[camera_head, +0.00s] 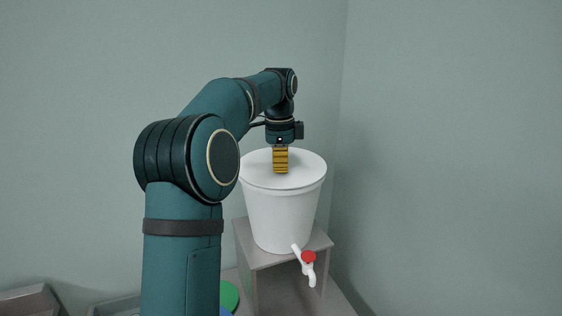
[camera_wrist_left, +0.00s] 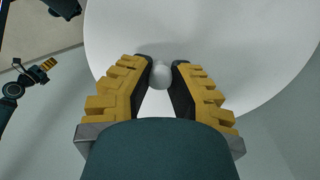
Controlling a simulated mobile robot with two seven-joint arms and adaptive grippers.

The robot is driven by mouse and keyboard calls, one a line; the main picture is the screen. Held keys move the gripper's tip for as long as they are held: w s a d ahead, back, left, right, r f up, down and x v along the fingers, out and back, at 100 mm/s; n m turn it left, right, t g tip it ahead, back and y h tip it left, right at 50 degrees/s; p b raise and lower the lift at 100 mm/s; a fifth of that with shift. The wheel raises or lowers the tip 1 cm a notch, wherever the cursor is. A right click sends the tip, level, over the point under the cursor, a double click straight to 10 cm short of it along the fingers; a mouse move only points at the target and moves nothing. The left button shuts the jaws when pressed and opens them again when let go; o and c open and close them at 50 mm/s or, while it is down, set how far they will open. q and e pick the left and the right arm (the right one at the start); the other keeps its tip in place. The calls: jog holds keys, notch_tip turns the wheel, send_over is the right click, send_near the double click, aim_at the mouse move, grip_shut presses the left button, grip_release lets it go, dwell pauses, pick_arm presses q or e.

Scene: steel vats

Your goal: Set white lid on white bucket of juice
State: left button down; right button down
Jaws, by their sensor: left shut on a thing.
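The white bucket (camera_head: 282,218) stands upright on a grey stand, with a white tap with a red top (camera_head: 308,257) low at its front. The round white lid (camera_head: 307,165) lies level over the bucket's mouth; I cannot tell whether it touches the rim all round. My left gripper (camera_head: 280,171) points down at the lid's middle. In the left wrist view its yellow fingers (camera_wrist_left: 161,75) are shut on the lid's small white knob (camera_wrist_left: 160,77). The juice is hidden. What looks like my right gripper (camera_wrist_left: 47,65) shows small at the left wrist view's edge, its opening unclear.
The grey stand (camera_head: 262,257) holds the bucket near the corner of plain grey-green walls. A green round thing (camera_head: 230,294) and a bit of blue show low behind my left arm. A grey box-like edge (camera_head: 28,299) is at the bottom left.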

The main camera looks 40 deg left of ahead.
pick_arm(q)
jog(key=c, duration=0.9)
grip_release()
notch_tip(320, 180, up, 12)
jog(key=shift+s, duration=0.15)
jog(key=shift+f, duration=0.15)
dwell(0.4)
